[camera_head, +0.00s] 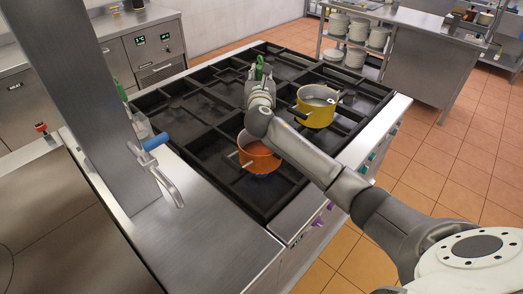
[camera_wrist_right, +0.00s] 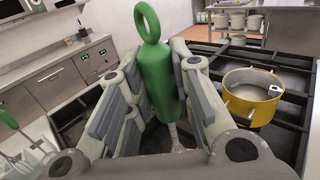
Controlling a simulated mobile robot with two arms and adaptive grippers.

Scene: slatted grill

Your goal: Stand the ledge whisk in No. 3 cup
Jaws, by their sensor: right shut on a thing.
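My right gripper (camera_head: 259,80) is above the grill, at the end of the arm reaching in from the right. It is shut on a green-handled utensil (camera_head: 259,68), which I take for the whisk. In the right wrist view the green handle (camera_wrist_right: 157,65) stands roughly upright between the fingers (camera_wrist_right: 158,95), ring end up. A metal shaft runs down below it; its lower end is hidden. A second green handle (camera_wrist_right: 8,121) shows at the left edge of the wrist view, and in the head view (camera_head: 120,90) beside the column. I cannot read any cup number. My left gripper is not in view.
An orange pot (camera_head: 259,160) and a yellow pot (camera_head: 316,110) stand on the black grill (camera_head: 200,112). The front steel counter (camera_head: 205,235) is clear.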

